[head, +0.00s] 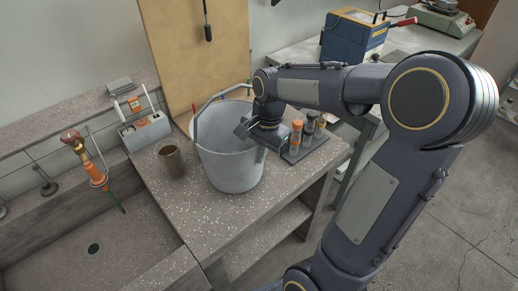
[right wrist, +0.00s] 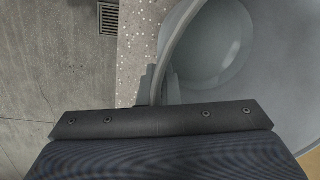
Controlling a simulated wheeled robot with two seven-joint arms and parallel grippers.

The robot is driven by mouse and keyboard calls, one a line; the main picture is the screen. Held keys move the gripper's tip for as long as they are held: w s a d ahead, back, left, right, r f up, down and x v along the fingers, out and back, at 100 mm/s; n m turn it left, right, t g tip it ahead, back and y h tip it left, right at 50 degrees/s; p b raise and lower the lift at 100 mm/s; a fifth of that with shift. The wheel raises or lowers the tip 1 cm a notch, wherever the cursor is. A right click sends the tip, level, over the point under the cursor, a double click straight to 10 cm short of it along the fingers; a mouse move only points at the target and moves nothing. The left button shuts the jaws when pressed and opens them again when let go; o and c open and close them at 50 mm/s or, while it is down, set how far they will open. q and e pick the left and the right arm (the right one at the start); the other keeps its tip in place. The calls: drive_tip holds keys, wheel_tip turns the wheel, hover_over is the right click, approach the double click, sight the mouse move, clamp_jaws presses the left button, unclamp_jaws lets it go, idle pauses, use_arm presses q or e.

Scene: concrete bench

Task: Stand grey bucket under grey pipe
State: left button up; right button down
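The grey bucket (head: 229,168) stands upright on the speckled bench top, right of the sink, with its handle (head: 222,91) raised. Its pale inside (right wrist: 222,50) and handle (right wrist: 181,40) also show in the right wrist view. My right gripper (head: 246,129) is at the bucket's right rim, beside the handle's end. My left gripper is out of view.
A brown cup (head: 171,160) stands left of the bucket. A dark rack (head: 303,146) with several small bottles is close on the right. A grey caddy (head: 146,131) stands behind the cup. The sink basin (head: 121,246) with its drain is empty. A tan board (head: 200,60) rises behind.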

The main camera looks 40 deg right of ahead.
drive_tip(key=shift+f, duration=1.05)
drive_tip(key=c, duration=1.6)
unclamp_jaws()
drive_tip(key=shift+c, duration=0.2)
